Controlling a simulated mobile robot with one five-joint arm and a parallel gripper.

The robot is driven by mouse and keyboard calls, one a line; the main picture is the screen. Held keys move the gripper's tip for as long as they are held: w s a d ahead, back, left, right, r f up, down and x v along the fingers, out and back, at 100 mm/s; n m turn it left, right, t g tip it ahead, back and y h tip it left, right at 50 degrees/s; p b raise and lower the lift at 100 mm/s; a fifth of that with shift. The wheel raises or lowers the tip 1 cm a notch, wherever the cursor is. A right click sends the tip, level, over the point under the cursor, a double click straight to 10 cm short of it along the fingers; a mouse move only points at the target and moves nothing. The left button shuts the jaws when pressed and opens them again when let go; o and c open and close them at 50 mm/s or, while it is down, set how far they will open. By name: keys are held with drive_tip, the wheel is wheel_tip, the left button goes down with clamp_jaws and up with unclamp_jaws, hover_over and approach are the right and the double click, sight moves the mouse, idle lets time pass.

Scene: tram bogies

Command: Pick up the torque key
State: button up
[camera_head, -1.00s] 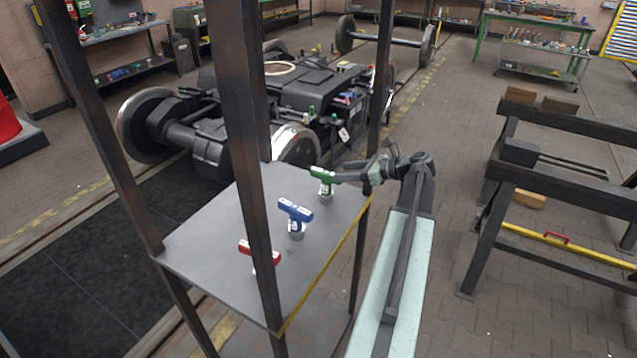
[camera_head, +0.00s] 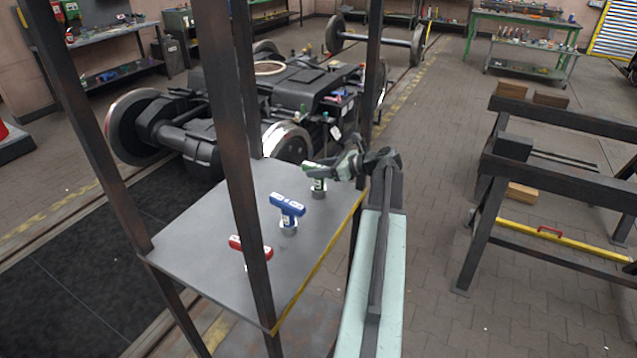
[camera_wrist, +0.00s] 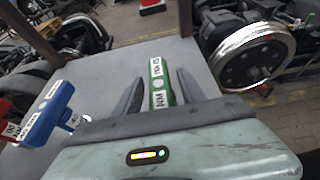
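Three T-shaped keys stand in a row on a grey shelf plate (camera_head: 200,225): a green key (camera_head: 312,170), a blue key (camera_head: 288,207) and a red key (camera_head: 237,243). I cannot tell which one is called the torque key. My gripper (camera_head: 328,170) is at the green key, at the plate's far right corner. In the wrist view, my gripper (camera_wrist: 160,73) is open, with one finger on each side of the green key (camera_wrist: 158,90). A gap shows beside the key. The blue key (camera_wrist: 48,112) is to the left. The green key's lower part is hidden in the wrist view.
Dark shelf posts (camera_head: 240,120) rise around the plate, one partly covering the red key. A second post (camera_head: 373,70) stands close behind my gripper. A bogie (camera_head: 290,85) stands beyond the shelf. A dark trestle (camera_head: 560,180) is at the right, with clear floor between.

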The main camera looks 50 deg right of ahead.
clamp_jaws()
idle(1.2)
